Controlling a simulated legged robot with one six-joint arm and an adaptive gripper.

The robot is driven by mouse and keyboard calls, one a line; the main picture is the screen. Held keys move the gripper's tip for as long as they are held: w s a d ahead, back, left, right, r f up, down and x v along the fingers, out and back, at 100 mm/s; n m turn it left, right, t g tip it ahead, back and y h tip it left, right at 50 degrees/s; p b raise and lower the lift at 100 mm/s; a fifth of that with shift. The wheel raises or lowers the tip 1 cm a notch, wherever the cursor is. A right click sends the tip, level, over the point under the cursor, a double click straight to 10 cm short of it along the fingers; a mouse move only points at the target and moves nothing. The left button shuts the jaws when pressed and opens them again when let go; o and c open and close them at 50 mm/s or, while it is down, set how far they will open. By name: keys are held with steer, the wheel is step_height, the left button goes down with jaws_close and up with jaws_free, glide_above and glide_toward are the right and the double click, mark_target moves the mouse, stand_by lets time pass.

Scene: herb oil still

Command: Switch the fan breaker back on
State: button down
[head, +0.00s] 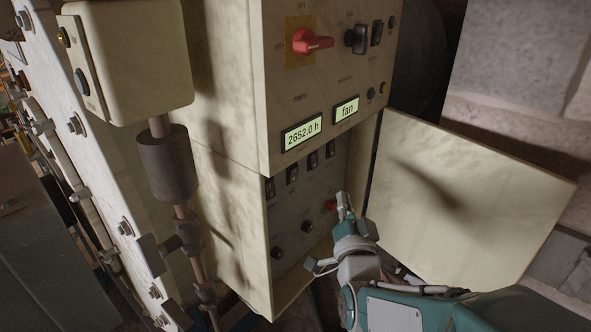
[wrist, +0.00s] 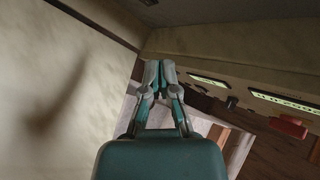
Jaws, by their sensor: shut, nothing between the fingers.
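In the head view, a row of several small dark breaker switches (head: 292,174) sits inside the open lower compartment of the cream cabinet (head: 230,180). Their labels are too small to read, so I cannot tell which is the fan breaker or how each is set. A display reading "fan" (head: 347,109) is above them. My gripper (head: 343,204) is at the compartment's right side, below and right of the row, close to a red button (head: 331,206); I cannot tell whether they touch. In the wrist view my gripper (wrist: 160,70) is shut and empty.
The open compartment door (head: 470,200) stands right of my gripper. Dark knobs (head: 306,227) sit below the breakers. A red rotary switch (head: 312,42) and a "2652.0 h" display (head: 301,133) are on the upper panel. A pipe (head: 170,165) stands left of the cabinet.

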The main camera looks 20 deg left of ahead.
steer(key=shift+a, duration=0.15)
steer(key=w+a+r, duration=0.1)
steer(key=w+a, duration=0.2)
steer(key=a, duration=0.5)
stand_by(0.5)
stand_by(1.2)
steer(key=shift+w+a+r, duration=0.1)
steer(key=shift+a+r, duration=0.1)
steer(key=shift+a, duration=0.15)
steer(key=shift+w+a, duration=0.1)
steer(key=shift+a, duration=0.15)
stand_by(0.6)
steer(key=shift+d, duration=0.1)
steer(key=shift+s+d, duration=0.25)
steer(key=shift+d, duration=0.35)
steer(key=shift+d, duration=0.1)
steer(key=shift+s+d+f, duration=0.1)
steer(key=shift+s+d, duration=0.2)
steer(key=shift+d, duration=0.45)
steer(key=shift+s+d+f, duration=0.15)
steer(key=shift+s+d, duration=0.1)
steer(key=shift+d, duration=0.5)
steer(key=shift+s+d+f, duration=0.1)
steer(key=shift+s+d, duration=0.2)
steer(key=shift+d, duration=0.45)
